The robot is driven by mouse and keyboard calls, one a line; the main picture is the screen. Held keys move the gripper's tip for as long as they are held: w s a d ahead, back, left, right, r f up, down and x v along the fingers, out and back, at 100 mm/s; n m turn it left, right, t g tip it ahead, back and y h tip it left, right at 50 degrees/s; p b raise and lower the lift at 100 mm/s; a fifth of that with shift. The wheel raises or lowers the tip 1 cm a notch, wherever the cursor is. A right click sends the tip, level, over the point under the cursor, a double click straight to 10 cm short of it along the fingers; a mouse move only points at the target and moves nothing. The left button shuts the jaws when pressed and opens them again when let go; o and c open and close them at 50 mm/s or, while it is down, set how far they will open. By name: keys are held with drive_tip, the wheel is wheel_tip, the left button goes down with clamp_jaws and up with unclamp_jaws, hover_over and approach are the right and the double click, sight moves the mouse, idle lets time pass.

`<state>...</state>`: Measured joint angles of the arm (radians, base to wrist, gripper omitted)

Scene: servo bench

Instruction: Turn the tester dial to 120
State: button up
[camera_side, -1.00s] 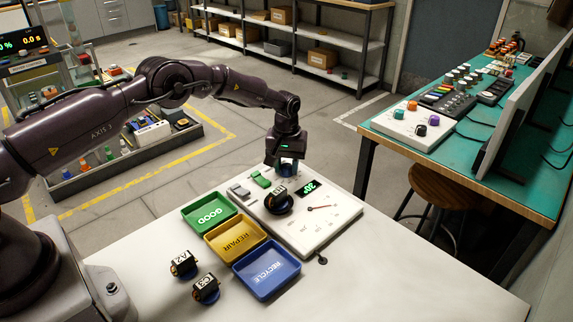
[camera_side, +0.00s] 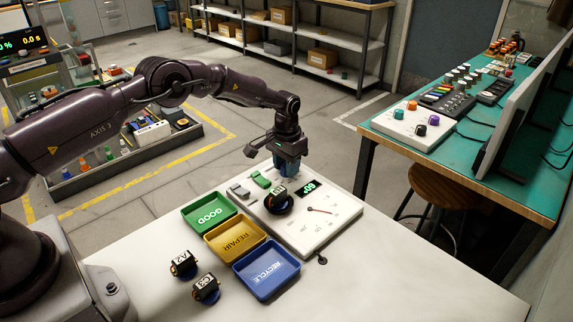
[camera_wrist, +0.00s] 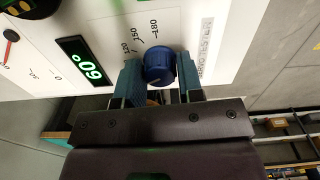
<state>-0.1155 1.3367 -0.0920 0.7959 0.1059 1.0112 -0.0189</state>
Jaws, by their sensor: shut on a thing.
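The tester (camera_side: 315,236) is a white panel on the table with a green-lit display (camera_side: 309,187) that appears to read 60°. In the wrist view the display (camera_wrist: 83,62) appears upside down. The blue dial (camera_wrist: 159,66) sits between my two fingers, with scale marks 120, 150 and 180 beside it. My gripper (camera_side: 288,168) points down over the far edge of the tester and is shut on the dial. It also shows in the wrist view (camera_wrist: 162,80). The dial's pointer mark is hidden or too small to read.
A servo (camera_side: 279,200) is seated on the tester beside the display, near a needle gauge (camera_side: 322,209). Green GOOD (camera_side: 209,215), yellow REPAIR (camera_side: 235,238) and blue RECYCLE (camera_side: 266,269) trays lie left of it. Servos A2 (camera_side: 183,264) and C3 (camera_side: 206,288) stand nearer.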

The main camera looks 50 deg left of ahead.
drive_tip(key=m, duration=0.5)
drive_tip(key=shift+m, duration=0.3)
drive_tip(key=m, duration=0.5)
drive_tip(key=shift+m, duration=0.3)
drive_tip(key=o, duration=0.9)
wheel_tip(320, 180, up, 13)
idle(0.3)
